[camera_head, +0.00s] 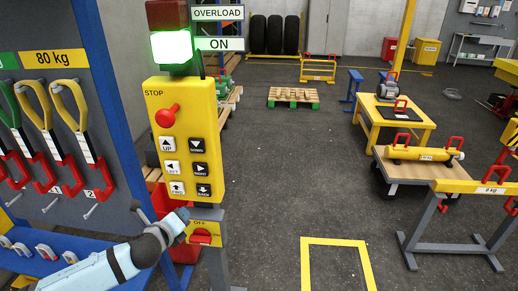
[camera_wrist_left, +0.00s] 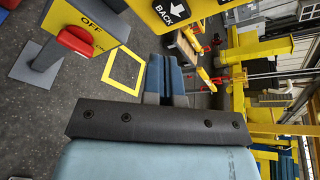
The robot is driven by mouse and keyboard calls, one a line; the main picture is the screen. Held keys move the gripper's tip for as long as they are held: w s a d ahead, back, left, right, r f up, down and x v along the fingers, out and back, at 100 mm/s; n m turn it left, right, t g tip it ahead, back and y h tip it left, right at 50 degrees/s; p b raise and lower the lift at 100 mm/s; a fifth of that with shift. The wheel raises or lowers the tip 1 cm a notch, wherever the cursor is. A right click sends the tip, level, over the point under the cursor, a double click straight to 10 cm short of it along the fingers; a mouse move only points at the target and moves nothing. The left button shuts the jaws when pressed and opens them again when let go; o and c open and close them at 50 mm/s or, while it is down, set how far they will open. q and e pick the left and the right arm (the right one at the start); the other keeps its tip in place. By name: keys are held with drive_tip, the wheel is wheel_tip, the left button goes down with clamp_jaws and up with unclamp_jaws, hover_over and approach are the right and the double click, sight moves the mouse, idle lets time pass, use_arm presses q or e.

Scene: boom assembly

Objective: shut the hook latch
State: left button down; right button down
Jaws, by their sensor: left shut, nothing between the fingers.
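I cannot make out a hook latch in either view. My left gripper (camera_head: 181,218) is in the lower left of the head view, just in front of the lower end of the yellow button panel (camera_head: 197,104), beside the yellow OFF switch box (camera_head: 214,241) with its red lever (camera_head: 200,236). Its fingers are shut and empty; they also show in the left wrist view (camera_wrist_left: 166,78). There the red lever (camera_wrist_left: 76,40) is at the upper left, apart from the fingers. The right gripper is not in view.
A tool board (camera_head: 95,35) with yellow, green and red-ended slings stands at left, above a blue shelf (camera_head: 60,240) with shackles. Floor with a yellow square outline (camera_head: 337,242) is clear; yellow tables (camera_head: 400,118) stand right.

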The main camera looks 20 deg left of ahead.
use_arm(q)
drive_tip(key=s+d+f+n+g+h, duration=0.3)
drive_tip(key=s+d+f+n+h, duration=0.1)
drive_tip(key=s+d+f+n, duration=1.5)
drive_tip(key=s+n, duration=0.2)
drive_tip(key=n, duration=0.2)
drive_tip(key=shift+s+g, duration=0.2)
drive_tip(key=shift+g, duration=0.1)
drive_tip(key=shift+w, duration=0.1)
